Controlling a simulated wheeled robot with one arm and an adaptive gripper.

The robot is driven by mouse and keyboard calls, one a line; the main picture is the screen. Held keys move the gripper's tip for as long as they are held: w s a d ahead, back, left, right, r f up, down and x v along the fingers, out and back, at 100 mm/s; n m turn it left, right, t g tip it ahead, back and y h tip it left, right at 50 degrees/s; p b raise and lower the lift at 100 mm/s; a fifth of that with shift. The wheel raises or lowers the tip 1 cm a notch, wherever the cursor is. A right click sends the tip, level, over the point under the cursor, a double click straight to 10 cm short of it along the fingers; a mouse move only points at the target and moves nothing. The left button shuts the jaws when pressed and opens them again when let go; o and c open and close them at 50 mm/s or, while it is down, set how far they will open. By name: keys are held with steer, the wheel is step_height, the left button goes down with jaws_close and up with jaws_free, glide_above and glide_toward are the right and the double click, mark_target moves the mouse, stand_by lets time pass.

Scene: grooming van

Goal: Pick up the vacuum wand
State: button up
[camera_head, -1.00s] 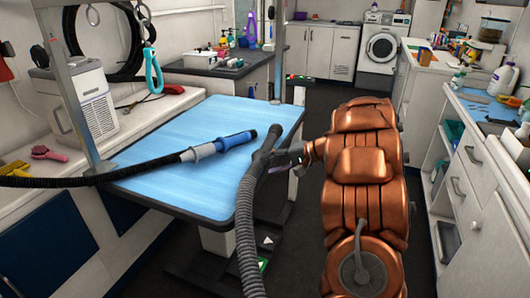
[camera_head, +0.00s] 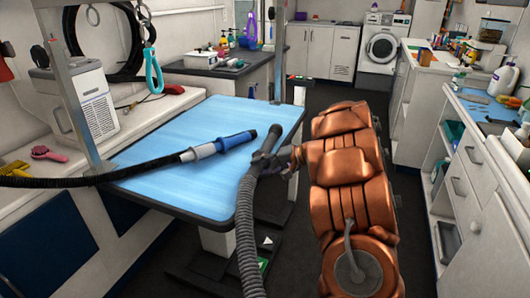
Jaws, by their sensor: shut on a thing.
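The vacuum wand (camera_head: 271,136) is a dark grey tube on a ribbed grey hose (camera_head: 247,215). It stands tilted at the right edge of the blue-topped table. My gripper (camera_head: 263,159) reaches it from the right and is shut around its dark part, just above where the ribbed hose begins. The fingers are small and dark against the wand, so their exact contact is hard to see.
A blue-and-grey nozzle (camera_head: 222,143) on a black hose (camera_head: 90,181) lies across the blue table (camera_head: 175,190), close left of the wand. White drawers (camera_head: 480,200) stand at right. The dark floor between is open.

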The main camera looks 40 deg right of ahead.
jaws_close()
